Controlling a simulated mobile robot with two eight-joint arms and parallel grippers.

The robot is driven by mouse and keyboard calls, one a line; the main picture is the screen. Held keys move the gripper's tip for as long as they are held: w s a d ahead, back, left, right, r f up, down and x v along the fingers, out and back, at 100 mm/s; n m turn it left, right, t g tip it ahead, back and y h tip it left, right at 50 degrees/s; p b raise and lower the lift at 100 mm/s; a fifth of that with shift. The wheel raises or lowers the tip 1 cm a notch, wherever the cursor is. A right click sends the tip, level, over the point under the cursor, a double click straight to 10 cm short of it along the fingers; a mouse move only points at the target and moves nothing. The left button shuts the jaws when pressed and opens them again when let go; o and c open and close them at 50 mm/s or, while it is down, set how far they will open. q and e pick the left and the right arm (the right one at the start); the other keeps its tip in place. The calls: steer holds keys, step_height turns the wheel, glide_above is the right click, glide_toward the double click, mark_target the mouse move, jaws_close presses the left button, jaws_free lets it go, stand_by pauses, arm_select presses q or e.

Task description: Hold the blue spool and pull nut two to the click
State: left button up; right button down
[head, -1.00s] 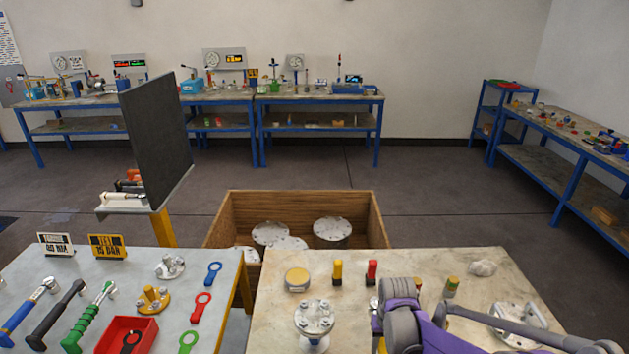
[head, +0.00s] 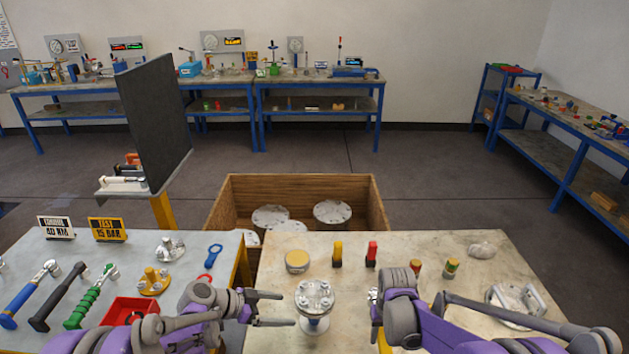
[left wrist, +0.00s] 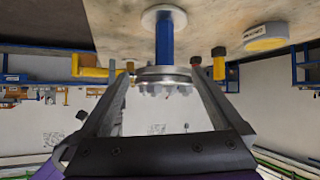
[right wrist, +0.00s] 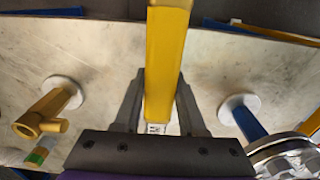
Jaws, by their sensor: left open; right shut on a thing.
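The blue spool (head: 313,324) stands upright on the right-hand table, with a round silver flange (head: 315,296) and several nuts on top. No nut numbers are readable. My left gripper (head: 286,309) is open just left of the spool, fingers pointing at it. In the left wrist view the spool's blue post (left wrist: 164,42) and flange lie between the finger lines, with no clear contact. My right gripper (right wrist: 160,85) is shut on a yellow bar-shaped handle (right wrist: 167,60), right of the spool. In the head view my right arm hides most of it; the handle's working end is unclear.
A yellow-topped disc (head: 297,261), a yellow peg (head: 337,254) and a red peg (head: 371,254) stand behind the spool. A silver handled plate (head: 516,303) is at right. The left table holds wrenches and a red tray (head: 122,311). A wooden crate (head: 295,184) stands behind.

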arm_select(q)
steer(key=w+f+m, duration=0.1)
steer(key=f, duration=0.1)
arm_select(e)
steer(key=shift+f, duration=0.1)
steer(key=shift+s, duration=0.1)
arm_select(q)
steer(key=h+b, duration=0.1)
glide_above(307, 323)
step_height(307, 323, down, 4)
steer(key=shift+f, duration=0.1)
arm_select(e)
steer(key=shift+s+f, duration=0.3)
steer(key=shift+f, duration=0.3)
steer(key=shift+s+f, duration=0.3)
steer(key=shift+f, duration=0.25)
arm_select(q)
steer(key=shift+b+x, duration=0.3)
steer(key=shift+x, duration=0.45)
arm_select(e)
steer(key=shift+s+f, duration=0.2)
steer(key=shift+f, duration=0.05)
arm_select(q)
jaws_close()
